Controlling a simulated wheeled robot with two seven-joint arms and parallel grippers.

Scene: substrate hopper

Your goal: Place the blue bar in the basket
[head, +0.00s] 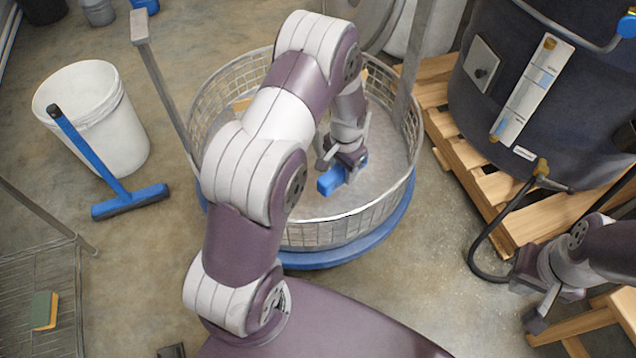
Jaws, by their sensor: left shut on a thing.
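The blue bar (329,182) is in my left gripper (345,168), which is shut on it. The gripper and bar are over the inside of the round wire basket (330,236), in its right half. I cannot tell whether the bar touches the basket floor. My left arm hides much of the basket's left side and middle. My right gripper (540,312) is at the lower right, away from the basket; its finger opening is unclear.
A white bin (120,140) and a blue squeegee (98,160) are left of the basket. A dark tank (545,90) stands on a wooden pallet (470,165) at right, with a black hose (478,245). A sponge (45,310) lies on a wire rack at lower left.

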